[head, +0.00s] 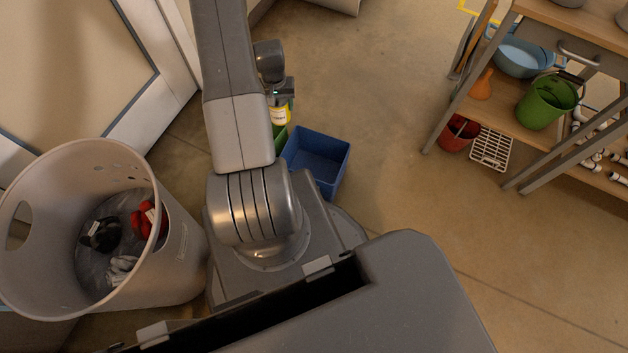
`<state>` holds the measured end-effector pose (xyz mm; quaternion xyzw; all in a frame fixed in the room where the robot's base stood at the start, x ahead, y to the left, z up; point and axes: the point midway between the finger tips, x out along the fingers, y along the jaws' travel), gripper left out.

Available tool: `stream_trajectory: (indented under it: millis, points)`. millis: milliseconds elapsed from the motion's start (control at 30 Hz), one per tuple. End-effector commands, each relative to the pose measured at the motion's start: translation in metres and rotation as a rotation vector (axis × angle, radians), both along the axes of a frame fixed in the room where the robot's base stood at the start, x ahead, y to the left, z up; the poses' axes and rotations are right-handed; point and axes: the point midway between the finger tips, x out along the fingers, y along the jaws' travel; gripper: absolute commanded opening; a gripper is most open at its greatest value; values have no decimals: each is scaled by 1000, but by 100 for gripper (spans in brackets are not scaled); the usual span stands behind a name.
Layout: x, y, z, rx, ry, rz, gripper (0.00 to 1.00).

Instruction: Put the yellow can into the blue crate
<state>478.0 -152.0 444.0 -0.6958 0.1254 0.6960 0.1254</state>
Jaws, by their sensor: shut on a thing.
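The yellow can (279,115) has a pale label band and hangs upright below my gripper (281,98), which is shut on its upper part. The blue crate (328,147) is open-topped and stands on the floor just right of my arm, below and to the right of the can in the picture. Its inside looks empty where I can see it. My arm hides part of the area to the left of the crate. The can appears above a green container (281,138), close to the crate's left corner.
A large grey bin (177,262) with gloves inside stands at the left. A shelf unit (485,104) at the upper right holds a green bucket (545,103) and a blue basin (520,58). The floor (400,190) right of the crate is clear.

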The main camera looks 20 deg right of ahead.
Motion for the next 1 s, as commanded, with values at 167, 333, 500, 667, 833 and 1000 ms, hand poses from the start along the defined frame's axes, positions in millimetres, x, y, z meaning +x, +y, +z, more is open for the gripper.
stream_trajectory:
  millis: [167, 333, 500, 667, 833, 1000]
  points:
    - [-31, -33, -94, 1, 5, -97, 38]
    - [-60, -58, -162, 1, 4, -179, 38]
    - [-84, -73, -208, 1, 3, -240, 38]
    - [-95, -80, -227, 0, 1, -268, 38]
    - [-97, -81, -245, 0, 0, -274, 38]
    - [-98, -81, -278, 0, 1, -274, 38]
